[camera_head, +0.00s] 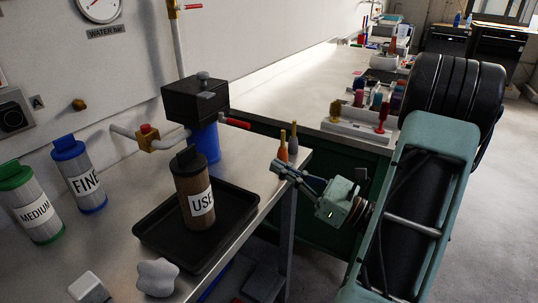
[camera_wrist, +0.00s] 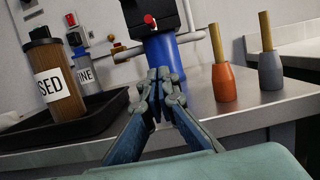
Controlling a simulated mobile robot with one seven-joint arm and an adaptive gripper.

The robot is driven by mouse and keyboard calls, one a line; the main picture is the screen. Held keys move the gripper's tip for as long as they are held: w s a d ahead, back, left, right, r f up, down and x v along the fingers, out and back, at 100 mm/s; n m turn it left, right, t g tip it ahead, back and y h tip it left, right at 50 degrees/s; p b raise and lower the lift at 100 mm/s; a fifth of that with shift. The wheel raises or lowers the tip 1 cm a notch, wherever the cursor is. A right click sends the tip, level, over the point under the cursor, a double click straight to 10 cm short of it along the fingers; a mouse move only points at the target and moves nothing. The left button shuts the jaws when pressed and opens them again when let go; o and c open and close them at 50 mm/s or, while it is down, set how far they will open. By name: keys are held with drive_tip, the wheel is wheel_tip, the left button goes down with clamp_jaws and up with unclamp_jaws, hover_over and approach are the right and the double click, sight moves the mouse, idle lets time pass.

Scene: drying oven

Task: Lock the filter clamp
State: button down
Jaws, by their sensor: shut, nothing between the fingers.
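The filter housing has a black head (camera_head: 195,102) with a blue bowl (camera_head: 206,143) below it, fixed to pipes by the wall. A red-ended lever (camera_head: 235,123) sticks out from its right side; I cannot tell whether this is the clamp or how it is set. In the wrist view the blue bowl (camera_wrist: 163,52) stands straight behind my fingers, its lower part hidden by them. My gripper (camera_head: 279,168) is shut and empty, in front of and right of the housing, apart from it. Its fingertips meet in the wrist view (camera_wrist: 160,76).
A brown USED filter (camera_head: 193,190) stands in a black tray (camera_head: 150,228). FINE (camera_head: 84,180) and MEDIUM (camera_head: 35,208) filters stand left.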

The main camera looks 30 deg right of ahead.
sight(234, 122)
drive_tip(key=b+x, duration=0.1)
drive_tip(key=x, duration=0.8)
drive_tip(key=shift+a, duration=0.15)
wheel_tip(234, 122, up, 2)
drive_tip(key=shift+s+r, duration=0.1)
drive_tip(key=shift+r, duration=0.9)
drive_tip(key=shift+r, duration=0.2)
drive_tip(key=shift+r+g+p, duration=0.1)
drive_tip(key=shift+g+p, duration=0.2)
drive_tip(key=shift+p, duration=0.45)
